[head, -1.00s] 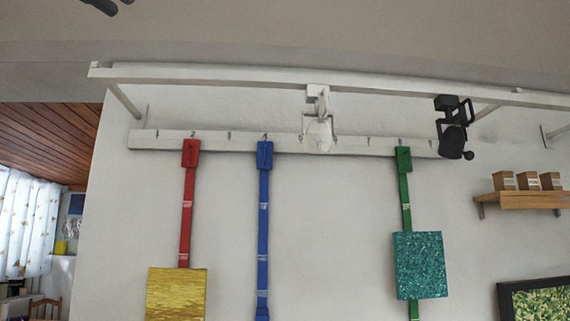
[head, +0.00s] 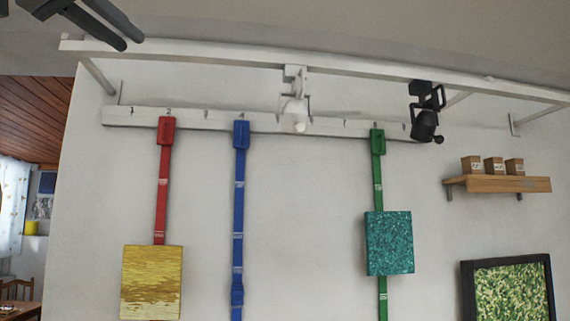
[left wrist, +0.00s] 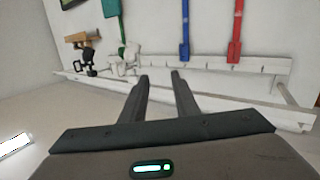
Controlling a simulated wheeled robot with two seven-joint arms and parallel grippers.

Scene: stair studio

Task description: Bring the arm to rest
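My left gripper (head: 130,42) hangs in at the top left of the head view, its two dark fingers pointing down and right. In that picture they overlap the left part of the white overhead rail (head: 220,57). In the left wrist view my left gripper (left wrist: 160,77) shows two fingers apart with nothing between them. The rail and wall appear upside down beyond the fingertips. My right gripper is in neither view.
A white peg board (head: 215,122) on the wall holds red (head: 162,190), blue (head: 239,190) and green (head: 378,185) straps. Gold (head: 152,283) and teal (head: 389,243) panels hang there. White (head: 295,110) and black (head: 424,122) lamps hang from the rail. A shelf (head: 500,184) holds boxes.

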